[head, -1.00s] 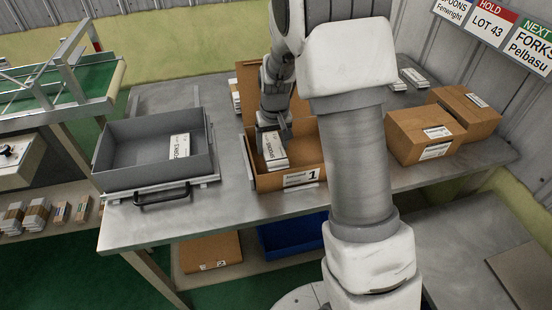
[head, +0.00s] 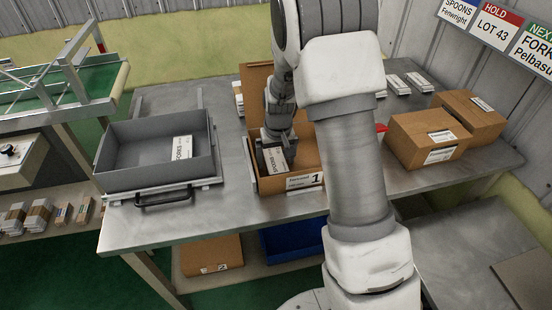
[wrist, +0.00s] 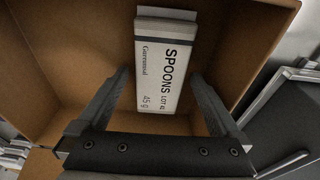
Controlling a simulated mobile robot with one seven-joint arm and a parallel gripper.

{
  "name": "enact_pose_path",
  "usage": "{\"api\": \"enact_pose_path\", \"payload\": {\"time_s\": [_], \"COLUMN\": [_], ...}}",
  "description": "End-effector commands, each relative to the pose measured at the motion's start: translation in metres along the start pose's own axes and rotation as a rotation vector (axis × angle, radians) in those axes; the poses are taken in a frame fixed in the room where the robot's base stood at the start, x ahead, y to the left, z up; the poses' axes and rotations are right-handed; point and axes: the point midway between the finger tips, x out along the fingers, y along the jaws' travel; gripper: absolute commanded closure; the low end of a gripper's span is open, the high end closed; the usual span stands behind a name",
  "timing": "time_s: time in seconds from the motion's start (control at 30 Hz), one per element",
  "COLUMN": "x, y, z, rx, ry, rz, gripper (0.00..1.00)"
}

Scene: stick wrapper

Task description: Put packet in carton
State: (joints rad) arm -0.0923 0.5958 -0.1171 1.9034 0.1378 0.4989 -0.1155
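The white SPOONS packet (head: 273,160) is inside the open brown carton marked 1 (head: 262,185). In the wrist view the packet (wrist: 164,65) lies between my gripper's two fingers, with its label facing the camera and carton walls around it. My gripper (wrist: 161,80) is open, with a narrow gap showing between each finger and the packet. In the head view my gripper (head: 275,138) reaches down into the carton, and my arm hides the carton's right part. The packet's underside is hidden, so I cannot tell whether it rests on the carton floor.
A grey tray (head: 125,175) holding a FORKS packet (head: 182,148) stands left of the carton. Two closed brown boxes (head: 425,138) (head: 470,115) stand at the right. Several white packets (head: 398,84) lie at the back. Bare table shows in front of the tray.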

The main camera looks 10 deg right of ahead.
Motion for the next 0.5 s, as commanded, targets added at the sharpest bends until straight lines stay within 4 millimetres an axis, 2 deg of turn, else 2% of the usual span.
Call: {"api": "enact_pose_path", "payload": {"time_s": [0.27,0.37,0.5], "x": [-0.008,-0.024,-0.056], "y": [0.000,0.000,-0.001], "z": [-0.001,-0.002,-0.002], "rx": [0.000,-0.002,-0.002], "ry": [0.002,0.004,0.005], "rz": [0.000,0.000,-0.001], "gripper": [0.00,0.00,0.00]}}
